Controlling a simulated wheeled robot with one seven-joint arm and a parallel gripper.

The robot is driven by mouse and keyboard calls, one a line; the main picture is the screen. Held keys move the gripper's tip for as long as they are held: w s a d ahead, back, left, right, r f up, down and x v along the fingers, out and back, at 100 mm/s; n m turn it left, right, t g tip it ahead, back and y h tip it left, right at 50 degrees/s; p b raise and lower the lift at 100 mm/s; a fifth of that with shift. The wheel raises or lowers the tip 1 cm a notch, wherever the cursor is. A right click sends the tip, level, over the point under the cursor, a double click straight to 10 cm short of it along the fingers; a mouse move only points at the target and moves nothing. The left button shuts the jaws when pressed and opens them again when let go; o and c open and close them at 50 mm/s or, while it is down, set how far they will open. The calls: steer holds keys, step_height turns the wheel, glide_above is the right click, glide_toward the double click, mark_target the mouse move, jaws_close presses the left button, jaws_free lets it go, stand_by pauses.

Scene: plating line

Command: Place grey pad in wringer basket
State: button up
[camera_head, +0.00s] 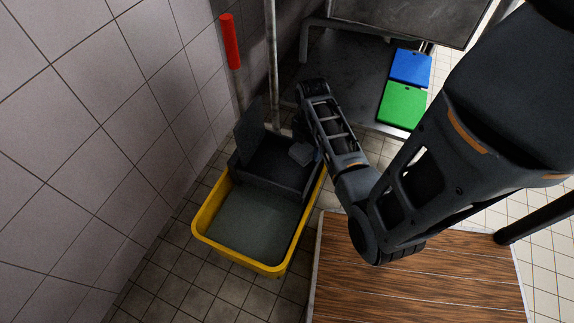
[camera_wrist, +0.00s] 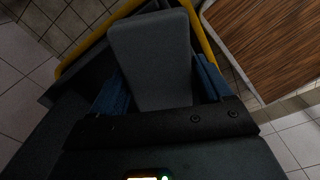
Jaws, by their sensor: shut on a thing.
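The grey pad (camera_head: 301,153) is a flat block with rounded corners, held between the blue fingers of my gripper (camera_head: 316,153). In the wrist view the pad (camera_wrist: 152,58) sticks out beyond the fingers, which press it from both sides. The wringer basket (camera_head: 262,183) is a dark grey box with an upright plate, at the back end of the yellow bucket. The pad appears over the right part of the basket's opening. I cannot tell its height above the basket floor or whether it touches a wall.
The yellow mop bucket (camera_head: 281,269) holds greyish water in front of the basket. A wooden-topped table (camera_head: 410,285) stands close on the right. A metal shelf (camera_head: 350,85) behind carries a blue board (camera_head: 411,67) and a green board (camera_head: 403,105). A tiled wall (camera_head: 100,120) bounds the left.

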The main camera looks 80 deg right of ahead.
steer(key=b, duration=0.1)
glide_above(289, 171)
step_height(289, 171, down, 4)
steer(key=shift+d+r, duration=0.1)
steer(key=shift+r, duration=0.1)
steer(key=shift+f+b, duration=0.95)
steer(key=shift+f, duration=1.05)
steer(key=shift+f, duration=0.15)
steer(key=o, duration=1)
